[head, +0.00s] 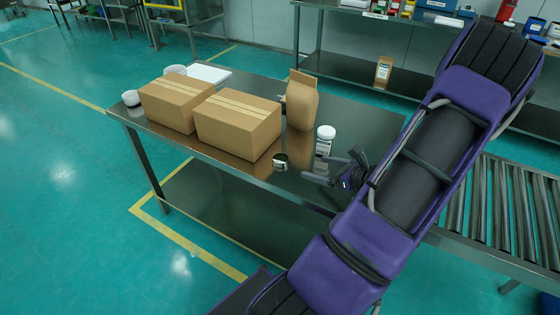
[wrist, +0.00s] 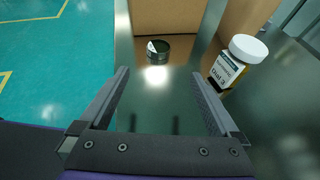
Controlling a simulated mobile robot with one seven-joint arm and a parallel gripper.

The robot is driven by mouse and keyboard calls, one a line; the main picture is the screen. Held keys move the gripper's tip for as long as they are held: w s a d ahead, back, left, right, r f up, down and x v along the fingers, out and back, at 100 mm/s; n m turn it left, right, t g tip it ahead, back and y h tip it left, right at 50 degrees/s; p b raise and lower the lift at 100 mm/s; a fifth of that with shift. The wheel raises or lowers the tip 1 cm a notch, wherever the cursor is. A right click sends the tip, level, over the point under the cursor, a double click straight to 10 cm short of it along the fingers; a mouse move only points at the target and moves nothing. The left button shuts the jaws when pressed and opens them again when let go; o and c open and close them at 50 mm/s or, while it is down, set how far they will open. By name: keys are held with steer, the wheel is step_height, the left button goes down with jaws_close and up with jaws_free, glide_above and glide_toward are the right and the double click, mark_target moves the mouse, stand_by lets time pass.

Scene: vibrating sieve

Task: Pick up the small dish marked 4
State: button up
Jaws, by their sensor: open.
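A small dark round dish (head: 281,162) with a white label sits on the metal table near its front edge, just before a cardboard box. In the wrist view the dish (wrist: 158,52) stands upright ahead of my gripper, roughly centred between the fingers and beyond their tips. The mark on its label is too small to read. My gripper (head: 331,166) is open and empty, to the right of the dish in the head view. Its two fingers (wrist: 160,74) are spread wide in the wrist view. Nothing is between them but bare tabletop.
A white-lidded jar (wrist: 238,62) stands right of the dish, near my right finger. Two cardboard boxes (head: 238,124) and a brown paper bag (head: 301,101) stand behind. White containers (head: 131,98) are at the table's far left. A roller conveyor (head: 500,205) lies right.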

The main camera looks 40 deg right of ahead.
glide_toward(276, 158)
steer(key=shift+b+x, duration=0.9)
steer(key=shift+x, duration=1.8)
steer(key=shift+r, duration=0.15)
steer(key=c, duration=1.4)
